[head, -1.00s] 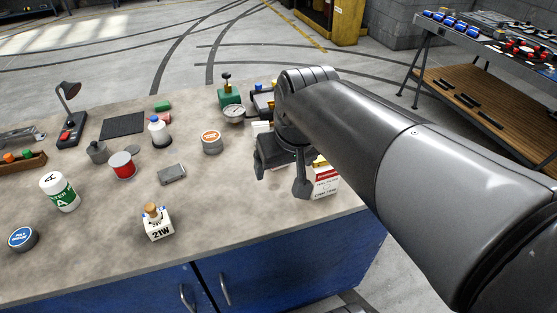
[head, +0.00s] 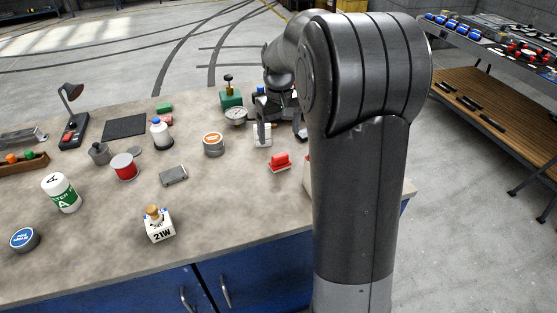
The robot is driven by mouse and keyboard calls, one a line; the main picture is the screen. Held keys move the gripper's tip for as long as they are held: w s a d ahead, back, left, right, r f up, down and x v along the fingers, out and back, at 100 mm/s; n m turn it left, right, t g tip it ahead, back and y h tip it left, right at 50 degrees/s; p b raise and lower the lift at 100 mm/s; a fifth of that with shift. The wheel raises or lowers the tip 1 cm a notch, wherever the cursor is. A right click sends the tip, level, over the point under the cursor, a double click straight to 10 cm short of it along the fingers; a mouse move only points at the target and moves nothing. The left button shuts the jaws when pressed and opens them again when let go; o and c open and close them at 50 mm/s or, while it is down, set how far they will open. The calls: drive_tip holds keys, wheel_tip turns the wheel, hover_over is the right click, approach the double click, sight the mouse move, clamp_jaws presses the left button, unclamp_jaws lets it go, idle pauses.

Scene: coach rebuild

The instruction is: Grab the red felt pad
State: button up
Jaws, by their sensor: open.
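A small red block with a pale base (head: 280,161) sits on the workbench, right of its middle. Another red piece (head: 167,120) lies farther back, partly hidden behind a white bottle. I cannot tell for sure which of them is the felt pad. My gripper (head: 281,131) is over the back right of the bench, behind the nearer red block and apart from it. Its fingers are apart, with nothing seen between them; the right side is partly hidden by my arm.
A round tin with an orange label (head: 213,144), a grey metal block (head: 173,175) and a box marked 21W (head: 159,226) stand left of the red block. A gauge (head: 236,115) and a green device (head: 231,97) are close to my gripper. My arm hides the bench's right end.

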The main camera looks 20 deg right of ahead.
sight(280, 155)
drive_tip(key=f, duration=1.1)
drive_tip(key=shift+d, duration=0.2)
drive_tip(key=c, duration=1.1)
